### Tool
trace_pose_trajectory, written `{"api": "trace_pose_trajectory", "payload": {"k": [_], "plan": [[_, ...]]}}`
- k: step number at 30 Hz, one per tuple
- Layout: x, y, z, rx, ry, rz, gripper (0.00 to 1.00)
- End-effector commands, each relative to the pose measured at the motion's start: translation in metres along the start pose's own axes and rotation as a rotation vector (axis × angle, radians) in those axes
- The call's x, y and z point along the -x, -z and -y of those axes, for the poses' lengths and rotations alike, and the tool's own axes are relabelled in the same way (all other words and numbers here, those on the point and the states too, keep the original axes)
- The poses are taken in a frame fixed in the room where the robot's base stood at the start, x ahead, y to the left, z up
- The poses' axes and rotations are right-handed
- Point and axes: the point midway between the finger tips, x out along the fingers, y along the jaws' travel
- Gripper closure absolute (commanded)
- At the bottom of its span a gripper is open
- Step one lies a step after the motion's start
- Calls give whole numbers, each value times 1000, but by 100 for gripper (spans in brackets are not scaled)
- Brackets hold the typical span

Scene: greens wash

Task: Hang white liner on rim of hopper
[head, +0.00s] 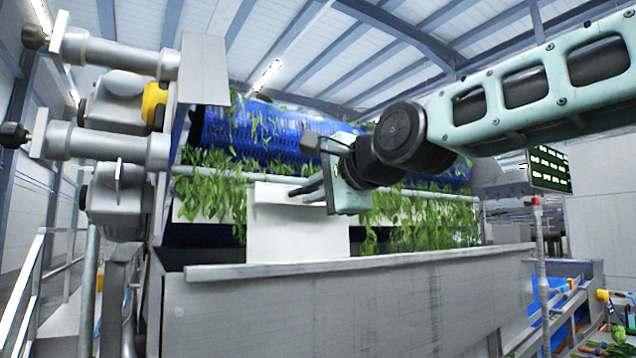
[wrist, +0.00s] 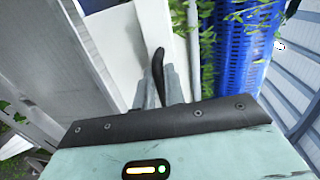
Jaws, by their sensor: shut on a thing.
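The white liner (head: 297,232) is a pale, flat panel with a folded top edge, hanging upright from my gripper (head: 306,190). In the wrist view, my gripper (wrist: 158,78) reaches onto the white liner (wrist: 110,45), and a dark curved piece shows at the fingers.
A blue perforated drum (head: 285,130) with leafy greens (head: 215,185) stands behind the liner. Grey pipe and motor housings (head: 120,150) stand at left. A screen (head: 549,168) and a thin post (head: 540,265) are at right. Open air lies above the hopper's right rim.

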Motion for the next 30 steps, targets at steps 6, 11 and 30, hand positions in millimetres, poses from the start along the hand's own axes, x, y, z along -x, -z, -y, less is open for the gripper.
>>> {"api": "trace_pose_trajectory", "payload": {"k": [6, 11, 30], "plan": [[-4, 0, -22, -1, -2, 0, 100], [-5, 0, -33, -2, -1, 0, 100], [-13, 0, -81, -1, -2, 0, 100]]}}
